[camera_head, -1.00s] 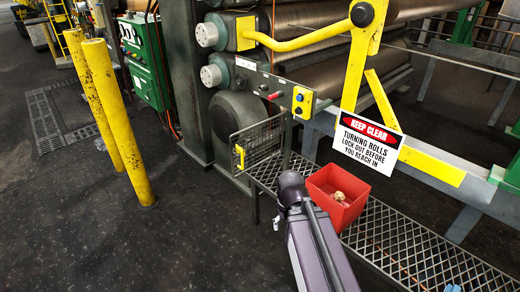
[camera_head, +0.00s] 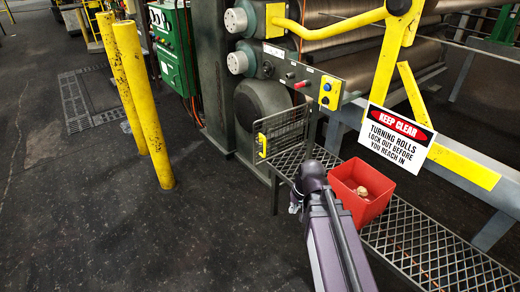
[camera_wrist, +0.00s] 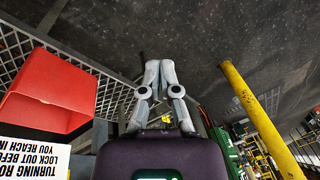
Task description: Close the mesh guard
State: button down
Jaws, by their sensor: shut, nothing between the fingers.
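The mesh guard (camera_head: 286,132) is a dark wire panel with a yellow handle (camera_head: 262,145) on its left edge. It stands upright at the left end of the grating, below the control panel, and juts out from the rolls. How far it is swung open is hard to tell. In the wrist view my gripper (camera_wrist: 157,66) has its two grey fingers together with nothing between them, over dark floor. In the head view my arm hides most of the gripper. It appears in front of the guard and apart from it.
A red bin (camera_head: 345,192) with small pale contents sits on the grating (camera_head: 415,245), right of my arm. A keep-clear sign (camera_head: 397,137) hangs above it. The control panel (camera_head: 300,75) has a blue-topped yellow button box. Yellow posts (camera_head: 148,110) stand left. The floor between is clear.

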aim_at(255, 142)
jog(key=w+a+f+m+t+y+b, duration=0.2)
jog(key=w+a+f+t+y+b, duration=0.15)
jog(key=w+b, duration=0.4)
jog(key=w+a+f+m+t+y+b, duration=0.1)
jog(key=w+a+f+t+y+b, duration=0.2)
jog(key=w, duration=0.7)
jog(key=w+d+m+t+b, duration=0.1)
jog(key=w+m+t+b, duration=0.2)
jog(key=w+b, duration=0.3)
jog(key=w+d+m+t+y+b, duration=0.1)
jog(key=w+m+t+b, duration=0.3)
jog(key=w, duration=0.5)
jog(key=d+m+b, duration=0.1)
jog(key=b, duration=0.1)
jog(key=shift+d+b, duration=0.25)
jog(key=shift+b, duration=0.1)
jog(key=shift+r+t, duration=0.1)
jog(key=shift+t, duration=0.15)
jog(key=x, duration=1.4)
